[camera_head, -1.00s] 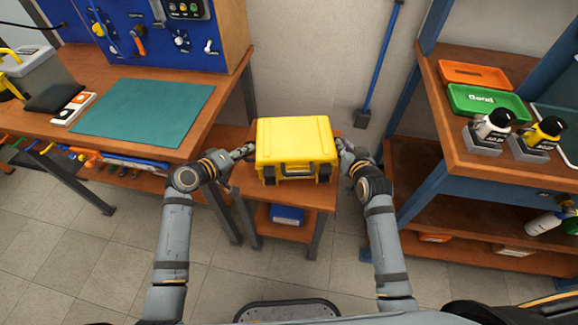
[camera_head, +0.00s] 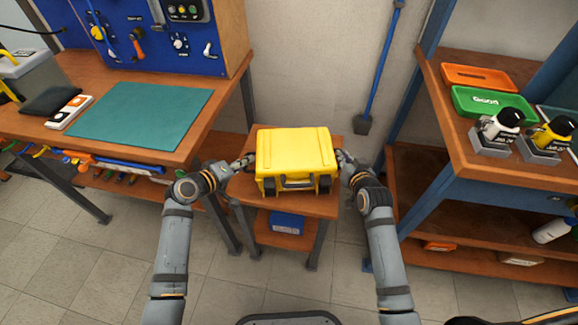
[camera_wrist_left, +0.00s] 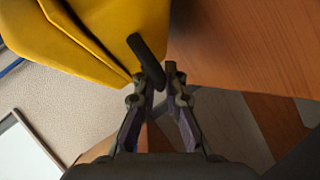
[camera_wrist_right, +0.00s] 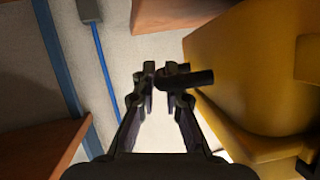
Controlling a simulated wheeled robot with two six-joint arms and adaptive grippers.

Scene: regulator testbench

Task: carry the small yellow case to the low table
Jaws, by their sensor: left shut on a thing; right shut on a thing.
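The small yellow case (camera_head: 295,155) is upright over the top of the low table (camera_head: 248,190), its dark handle facing me. I cannot tell whether its underside touches the tabletop. My left gripper (camera_head: 249,160) is shut on a dark bar at the case's left side; in the left wrist view the bar (camera_wrist_left: 146,58) sits between the fingertips. My right gripper (camera_head: 341,157) is shut on a similar bar (camera_wrist_right: 190,80) at the right side, seen in the right wrist view.
A blue box (camera_head: 286,222) lies on the low table's lower shelf. A workbench with a green mat (camera_head: 140,114) stands left. A shelf unit (camera_head: 455,120) with trays and regulators stands close on the right.

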